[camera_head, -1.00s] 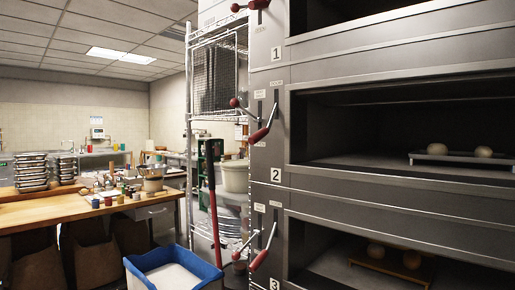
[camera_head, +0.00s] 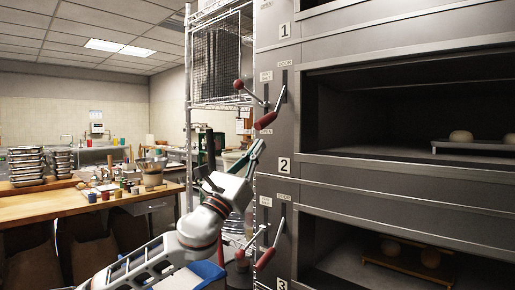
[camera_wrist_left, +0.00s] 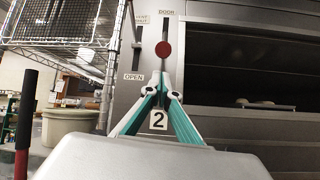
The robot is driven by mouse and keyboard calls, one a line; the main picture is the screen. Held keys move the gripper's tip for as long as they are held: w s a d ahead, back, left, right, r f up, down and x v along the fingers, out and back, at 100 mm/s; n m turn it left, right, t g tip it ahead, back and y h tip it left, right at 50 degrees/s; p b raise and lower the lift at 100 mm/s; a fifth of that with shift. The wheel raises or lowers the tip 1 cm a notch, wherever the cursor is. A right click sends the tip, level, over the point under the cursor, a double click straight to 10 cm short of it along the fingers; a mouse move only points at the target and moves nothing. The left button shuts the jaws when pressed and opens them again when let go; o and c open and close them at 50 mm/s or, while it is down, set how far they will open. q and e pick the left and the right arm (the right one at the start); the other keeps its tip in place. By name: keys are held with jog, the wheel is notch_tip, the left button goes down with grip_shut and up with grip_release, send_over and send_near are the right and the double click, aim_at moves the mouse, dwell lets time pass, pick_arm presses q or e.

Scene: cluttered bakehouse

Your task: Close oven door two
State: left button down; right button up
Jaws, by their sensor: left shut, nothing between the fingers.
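Oven two (camera_head: 283,166), the middle deck, stands open. Its dark chamber shows, with a tray (camera_head: 470,146) and pale round loaves inside. Its door lever has a red grip (camera_head: 266,121) and hangs down to the left from the slot marked DOOR. A second lever with a red ball knob (camera_head: 239,85) is beside it. My left gripper (camera_head: 259,143), with teal fingers, is shut and empty just below the red grip. In the left wrist view the round end of the red grip (camera_wrist_left: 163,48) shows just beyond the shut fingertips (camera_wrist_left: 162,76). I cannot tell whether they touch.
Oven three's levers, with a red grip (camera_head: 265,259), are below my left arm. A wire rack (camera_head: 188,110) stands left of the oven. A blue tub (camera_head: 208,272) is partly behind my arm. A cluttered wooden table (camera_head: 60,209) is at the left.

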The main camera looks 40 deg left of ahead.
pick_arm(q)
jog(key=shift+p+x, duration=0.85)
jog(key=shift+x, duration=3.3)
pick_arm(e)
jog(key=shift+s+a+r, duration=0.35)
jog(key=shift+s, duration=0.2)
